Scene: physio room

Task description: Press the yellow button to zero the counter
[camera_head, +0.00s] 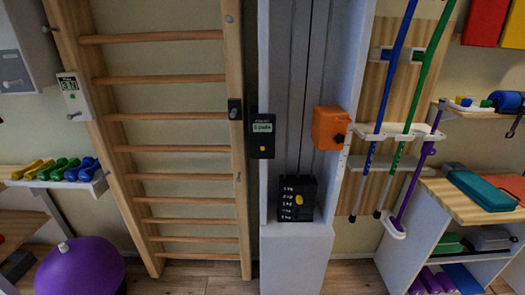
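A small black counter box (257,139) with a pale display (262,127) is mounted on the left edge of the white column. A small yellow button (262,149) sits on its face, below the display. The writing on the display is too small to read surely. Neither of my grippers is in view, and nothing covers the button.
A yellow knob (299,200) is on the black weight stack (291,214) lower in the white column. An orange box (328,128) is on the column's right side. Wooden wall bars (160,115) stand to the left. A purple ball (78,272) is at lower left.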

